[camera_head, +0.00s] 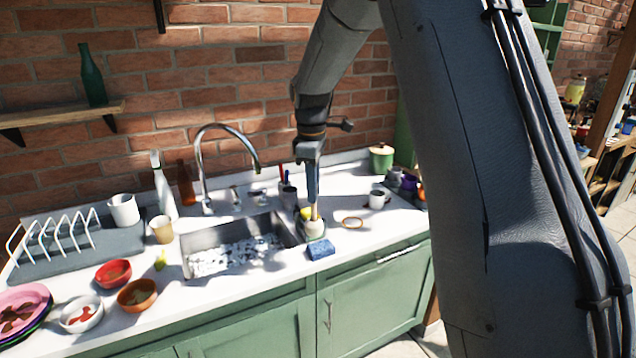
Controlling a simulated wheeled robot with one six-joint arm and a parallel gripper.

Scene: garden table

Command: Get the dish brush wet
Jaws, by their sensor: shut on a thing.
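My gripper (313,198) points down over the counter, just right of the sink. It is shut on the wooden handle of the dish brush (315,228). The brush is roughly upright, with its pale round head low, at or just above the counter; I cannot tell if it touches. The metal sink (187,265) holds white foam or suds over its bottom. The curved chrome faucet (199,165) stands behind the sink. I see no clear stream of water from it.
A blue sponge (321,249) lies just in front of the brush. A white bottle (163,190) stands left of the faucet. Bowls (137,297) and a dish rack (55,238) fill the left counter.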

